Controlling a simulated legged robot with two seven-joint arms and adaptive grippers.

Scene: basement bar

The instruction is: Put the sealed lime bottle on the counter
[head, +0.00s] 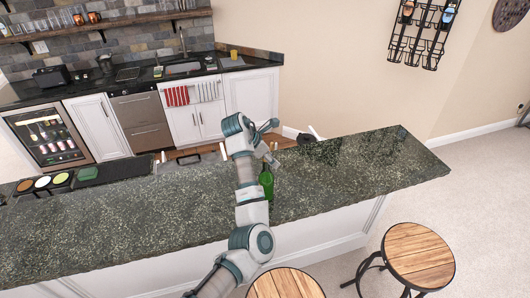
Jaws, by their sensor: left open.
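A green bottle (267,184) stands upright on the dark speckled counter (345,175), just right of my left forearm. I take it for the lime bottle; its label and cap are too small to make out. My left arm reaches up across the counter from the bottom of the head view. My left gripper (273,141) is open, above and beyond the bottle in the picture, and appears to hold nothing. The arm hides part of the counter left of the bottle. My right gripper is out of view.
Two wooden-topped stools (418,254) stand on the near side. A dark mat (102,172) and a tray of coloured rounds (44,183) lie on the counter's left part. A back counter with a sink (183,67) runs along the wall.

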